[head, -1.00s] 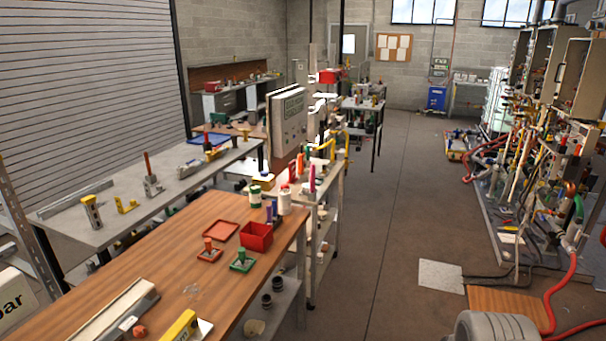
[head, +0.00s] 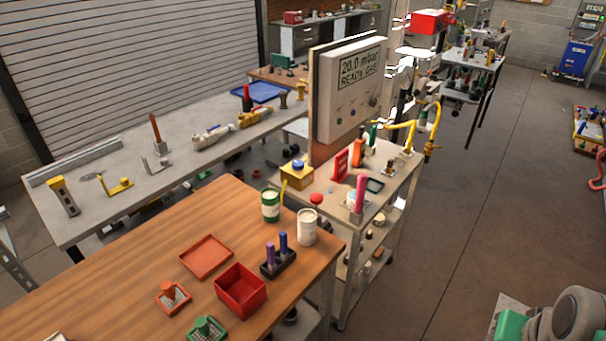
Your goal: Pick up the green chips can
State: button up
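A small green can with a white band and pale top (head: 270,206) stands upright on the brown wooden table, near its far right edge. It is the only green can I can make out; I cannot read its label. A white can (head: 307,227) stands just right of it, nearer to me. A yellow stick-like thing shows right behind the green can. My gripper is not in view, and nothing is seen touching the can.
On the wooden table (head: 130,262), a red box (head: 240,290), a dark holder with purple and blue pieces (head: 278,262) and an orange tray (head: 206,257) lie nearer. A cart with a gas panel (head: 350,88) stands behind.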

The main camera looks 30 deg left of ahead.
aim_at(270, 196)
jog(key=i, duration=2)
jog(key=u, duration=4.7)
jog(key=i, duration=1)
